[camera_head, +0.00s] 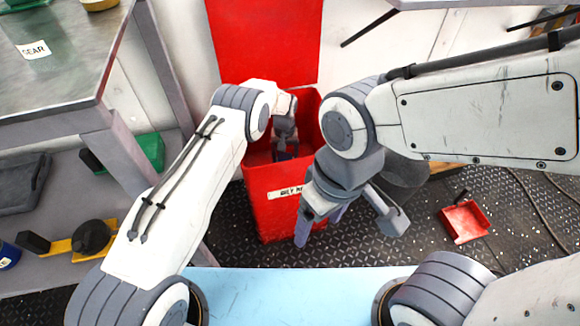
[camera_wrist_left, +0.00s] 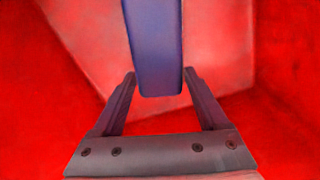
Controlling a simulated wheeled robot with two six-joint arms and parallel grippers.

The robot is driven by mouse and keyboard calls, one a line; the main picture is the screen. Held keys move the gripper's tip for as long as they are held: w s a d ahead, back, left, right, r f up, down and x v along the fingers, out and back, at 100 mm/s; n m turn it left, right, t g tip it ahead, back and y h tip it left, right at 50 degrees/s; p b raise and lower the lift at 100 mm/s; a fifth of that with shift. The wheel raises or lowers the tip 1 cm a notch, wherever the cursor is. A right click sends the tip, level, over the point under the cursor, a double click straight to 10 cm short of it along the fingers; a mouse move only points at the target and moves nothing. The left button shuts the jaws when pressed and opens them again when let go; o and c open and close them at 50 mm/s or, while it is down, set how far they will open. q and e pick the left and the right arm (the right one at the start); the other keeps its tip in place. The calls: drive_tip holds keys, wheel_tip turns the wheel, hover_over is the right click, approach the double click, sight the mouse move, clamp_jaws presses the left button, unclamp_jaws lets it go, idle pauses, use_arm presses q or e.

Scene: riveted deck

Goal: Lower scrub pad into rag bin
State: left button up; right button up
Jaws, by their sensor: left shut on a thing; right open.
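The rag bin (camera_head: 270,205) is a tall red bin with a white label on its front and its red lid (camera_head: 265,40) raised open behind it. My left gripper (camera_head: 285,146) reaches down inside the bin's opening. The left wrist view shows it (camera_wrist_left: 160,78) shut on the blue scrub pad (camera_wrist_left: 155,45), with red bin walls (camera_wrist_left: 285,60) around. In the head view only a small dark blue bit of the pad (camera_head: 285,156) shows under the gripper. My right gripper (camera_head: 348,225) is open and empty, in front of the bin's right side.
A metal bench (camera_head: 75,70) with a lower shelf stands at the left, with a green box (camera_head: 150,150) and a yellow tool (camera_head: 65,246) on the shelf. A red dustpan (camera_head: 464,222) lies on the dark riveted deck at the right. A pale blue surface (camera_head: 290,295) is at the front.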

use_arm(q)
drive_tip(key=shift+f+b, duration=1.05)
drive_tip(key=shift+f, duration=0.25)
idle(0.4)
drive_tip(key=o, duration=1.2)
wheel_tip(320, 180, up, 9)
drive_tip(key=p, duration=0.4)
drive_tip(key=shift+r, duration=0.8)
